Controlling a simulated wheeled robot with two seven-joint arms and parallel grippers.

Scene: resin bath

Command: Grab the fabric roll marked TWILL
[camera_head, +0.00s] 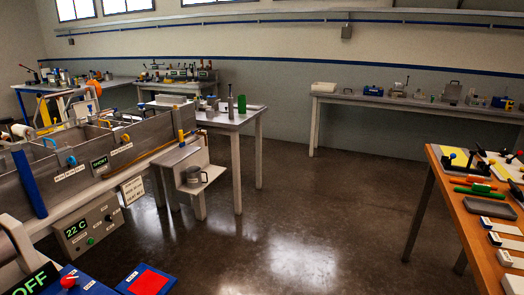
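I cannot make out a fabric roll marked TWILL; no label I can read says that. A pale roll-like shape (22,131) lies at the far left edge behind the bath, too small to identify. A grey cylinder (14,240) is cut off by the left edge near the bottom, with no readable fabric name. Neither of my grippers is in view.
A long grey bath (150,137) with a "22 C" panel (88,226) fills the left. An orange-topped table (462,222) with several tools stands at right. Benches (345,98) line the back wall. The dark floor (290,215) between is clear.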

